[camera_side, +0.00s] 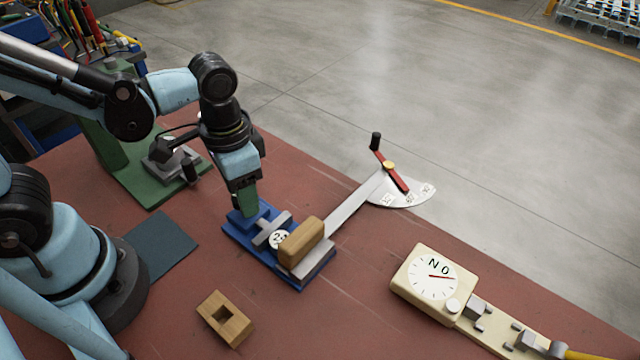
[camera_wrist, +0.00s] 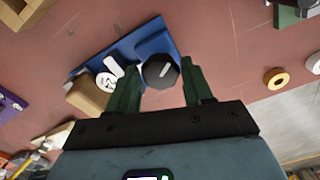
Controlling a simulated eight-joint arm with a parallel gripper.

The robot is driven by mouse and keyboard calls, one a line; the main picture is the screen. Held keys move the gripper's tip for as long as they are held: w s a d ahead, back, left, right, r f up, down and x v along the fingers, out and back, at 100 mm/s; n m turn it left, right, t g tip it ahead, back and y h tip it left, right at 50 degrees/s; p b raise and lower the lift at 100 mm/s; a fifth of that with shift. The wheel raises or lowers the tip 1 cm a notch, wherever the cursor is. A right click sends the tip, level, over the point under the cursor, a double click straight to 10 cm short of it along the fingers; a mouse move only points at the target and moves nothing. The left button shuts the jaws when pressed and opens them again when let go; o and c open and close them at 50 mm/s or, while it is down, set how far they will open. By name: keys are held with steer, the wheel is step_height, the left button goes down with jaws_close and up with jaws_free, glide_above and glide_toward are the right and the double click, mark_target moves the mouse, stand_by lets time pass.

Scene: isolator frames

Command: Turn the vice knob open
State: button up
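The blue vice (camera_side: 240,236) lies on the red bench, with grey jaws, a white disc (camera_side: 279,239) marked with a number, and a wooden block (camera_side: 301,242) at its right end. My gripper (camera_side: 246,202) points down over the vice's left end. In the side view its fingers hide the knob. In the wrist view the vice knob (camera_wrist: 160,71) is black with a white mark. It sits between the two green fingers of my gripper (camera_wrist: 161,68), which are apart. A gap shows on the right; the left finger looks very close to it, and contact is unclear.
A lever with a red handle (camera_side: 391,171) stands behind the vice over a white scale. A cream dial gauge (camera_side: 430,277) lies at the right. A wooden block with a hole (camera_side: 225,318) lies in front. A green stand (camera_side: 150,188) is at the left.

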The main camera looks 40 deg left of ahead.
steer(key=c, duration=0.6)
steer(key=shift+n, duration=0.4)
steer(key=n, duration=0.4)
steer(key=shift+d+n, duration=0.1)
steer(key=shift+n, duration=0.2)
steer(key=n, duration=0.5)
steer(key=shift+n, duration=0.4)
steer(key=o, duration=1.1)
steer(key=shift+c, duration=0.2)
step_height(320, 180, up, 12)
